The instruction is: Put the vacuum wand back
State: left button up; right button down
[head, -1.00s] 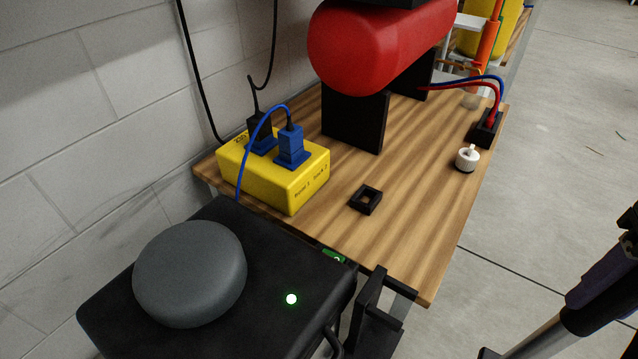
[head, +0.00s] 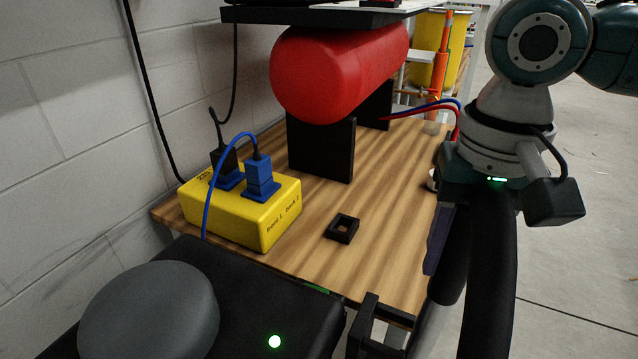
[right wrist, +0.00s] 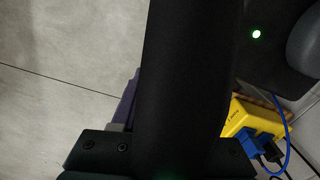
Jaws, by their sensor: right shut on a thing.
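The vacuum wand has a black grip (head: 452,268) with a grey tube (head: 428,330) below it, and a thick black hose (head: 492,250) hangs beside it. My right gripper (head: 440,235) is shut on the wand's grip, in front of the bench's right edge. The lower end of the wand is out of frame. In the right wrist view a broad black cylinder (right wrist: 190,85) fills the middle and hides most of the fingers. A black forked bracket (head: 368,325) stands at the bench's near corner, just left of the tube. My left gripper is not in view.
A black vacuum unit (head: 240,300) with a grey round cap and green light is at lower left. The wooden bench (head: 385,210) holds a yellow power box (head: 240,215), a red tank (head: 335,75) and a small black square frame (head: 342,228). Open floor lies right.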

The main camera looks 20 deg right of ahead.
jog(key=w+a+f+b, duration=0.3)
jog(key=f+b, duration=0.3)
jog(key=f, duration=0.1)
jog(key=shift+w, duration=0.25)
dwell(0.6)
jog(key=shift+f, duration=0.1)
jog(key=shift+c, duration=2.1)
grip_release()
notch_tip(320, 180, up, 12)
jog(key=p, duration=0.6)
jog(key=shift+p, duration=0.35)
